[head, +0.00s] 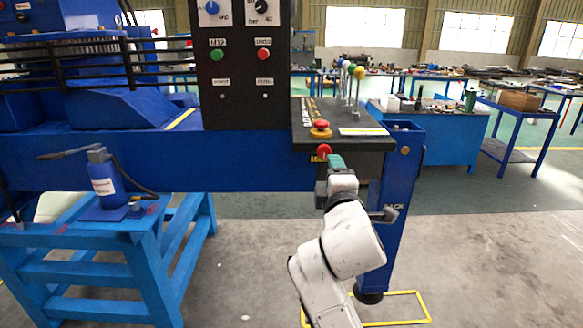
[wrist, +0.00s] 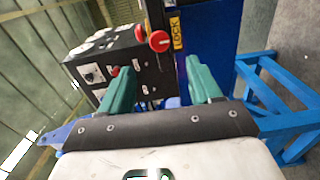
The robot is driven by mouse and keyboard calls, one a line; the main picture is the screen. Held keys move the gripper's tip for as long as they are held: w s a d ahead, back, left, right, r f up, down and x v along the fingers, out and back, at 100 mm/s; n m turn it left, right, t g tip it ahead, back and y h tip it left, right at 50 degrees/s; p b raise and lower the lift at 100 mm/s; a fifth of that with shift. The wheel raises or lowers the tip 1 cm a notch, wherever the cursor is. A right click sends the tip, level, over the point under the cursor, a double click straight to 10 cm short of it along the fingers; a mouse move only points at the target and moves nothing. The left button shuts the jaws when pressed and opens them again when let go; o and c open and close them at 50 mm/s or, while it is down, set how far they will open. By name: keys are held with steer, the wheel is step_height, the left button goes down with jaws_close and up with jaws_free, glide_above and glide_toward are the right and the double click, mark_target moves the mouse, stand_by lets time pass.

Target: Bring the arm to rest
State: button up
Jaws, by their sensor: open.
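My white arm reaches up from the bottom of the head view. My gripper (head: 336,163), with green fingertips, is in front of the blue crane stand, just below the black control box (head: 345,146). A red knob (head: 323,150) on the box's front shows just left of and above the fingertips. In the wrist view my gripper (wrist: 160,72) has its two green fingers apart, with nothing held between them. A red knob (wrist: 159,41) and a yellow LOCK label (wrist: 177,32) show beyond the fingers. The gap between fingertips and knob is hard to judge.
A red mushroom button (head: 320,125) and several coloured levers top the box. A blue post (head: 398,215) with a handle stands right of my arm. A blue frame (head: 100,250) holding a bottle jack (head: 106,178) stands left. Grey floor lies open at right.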

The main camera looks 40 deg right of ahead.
steer(key=s+a+f+m+g+y, duration=0.2)
steer(key=s+f, duration=0.3)
steer(key=f, duration=0.4)
steer(key=s+a+f+m+g+y, duration=0.2)
steer(key=s+f+g, duration=0.15)
steer(key=f, duration=0.55)
steer(key=s+a+f+m+g+y, duration=0.2)
steer(key=s+a+f+m, duration=0.1)
steer(key=s+f, duration=0.4)
steer(key=s+a+f+m+g+y, duration=0.2)
steer(key=s+f, duration=0.4)
steer(key=s, duration=0.3)
steer(key=s+a+f+m+g+y, duration=0.1)
steer(key=s+a+f+g, duration=0.3)
steer(key=s, duration=0.5)
steer(key=shift+s+f+m+y, duration=0.4)
steer(key=shift+f+m, duration=0.3)
steer(key=shift+f, duration=0.25)
steer(key=shift+w+a+g, duration=0.1)
steer(key=shift+g, duration=0.15)
